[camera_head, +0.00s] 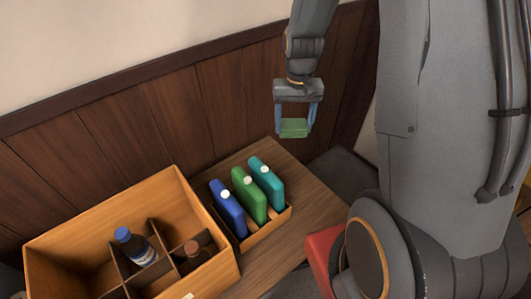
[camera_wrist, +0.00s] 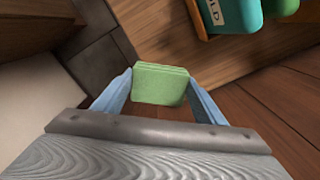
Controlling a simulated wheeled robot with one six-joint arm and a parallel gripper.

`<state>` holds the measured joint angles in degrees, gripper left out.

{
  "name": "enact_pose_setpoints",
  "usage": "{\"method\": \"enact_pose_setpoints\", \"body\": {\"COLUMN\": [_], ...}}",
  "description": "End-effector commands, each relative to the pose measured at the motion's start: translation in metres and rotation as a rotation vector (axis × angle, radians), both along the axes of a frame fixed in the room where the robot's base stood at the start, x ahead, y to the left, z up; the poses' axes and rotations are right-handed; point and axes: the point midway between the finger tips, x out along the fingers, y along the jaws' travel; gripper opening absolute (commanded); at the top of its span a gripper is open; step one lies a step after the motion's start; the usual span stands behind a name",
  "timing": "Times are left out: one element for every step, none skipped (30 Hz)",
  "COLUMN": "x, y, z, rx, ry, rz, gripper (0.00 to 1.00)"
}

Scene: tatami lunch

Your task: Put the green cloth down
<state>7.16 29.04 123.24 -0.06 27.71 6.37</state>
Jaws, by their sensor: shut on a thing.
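The green cloth (camera_head: 294,128) is a small folded pad held between the blue fingers of my gripper (camera_head: 297,118). My gripper is shut on it and holds it up in the air, near the wooden wall and the back right of the wooden table (camera_head: 275,250). In the wrist view the folded cloth (camera_wrist: 160,84) sits between the two fingertips (camera_wrist: 159,86), its layered edge at the top. In that view the table edge and the dark floor lie beyond it.
A small wooden holder (camera_head: 268,228) on the table has blue, green and teal upright cases. Bare tabletop shows right of the holder.

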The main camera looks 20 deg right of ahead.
Motion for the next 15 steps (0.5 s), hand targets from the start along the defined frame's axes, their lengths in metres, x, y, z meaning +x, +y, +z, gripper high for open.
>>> {"method": "enact_pose_setpoints", "body": {"x": [0.008, 0.014, 0.021, 0.027, 0.032, 0.039, 0.043, 0.048, 0.053, 0.057, 0.059, 0.064, 0.066, 0.069, 0.071], "y": [0.006, 0.009, 0.013, 0.017, 0.021, 0.026, 0.029, 0.033, 0.038, 0.041, 0.045, 0.049, 0.052, 0.054, 0.057], "z": [-0.007, -0.012, -0.018, -0.023, -0.028, -0.035, -0.040, -0.044, -0.051, -0.055, -0.060, -0.065, -0.068, -0.071, -0.075], "rx": [0.000, 0.000, -0.001, -0.001, -0.002, -0.002, -0.003, -0.003, -0.003, -0.003, -0.003, -0.003, -0.003, -0.002, -0.003], "ry": [0.003, 0.003, 0.003, 0.002, 0.002, 0.001, 0.001, 0.001, 0.001, 0.000, 0.000, -0.001, -0.001, -0.002, -0.003], "rz": [-0.075, -0.131, -0.209, -0.267, -0.324, -0.401, -0.457, -0.510, -0.578, -0.626, -0.671, -0.725, -0.763, -0.797, -0.835], "gripper": [0.29, 0.29, 0.29, 0.29, 0.29, 0.29, 0.29, 0.29, 0.29, 0.29, 0.29, 0.29, 0.29, 0.29, 0.29]}}
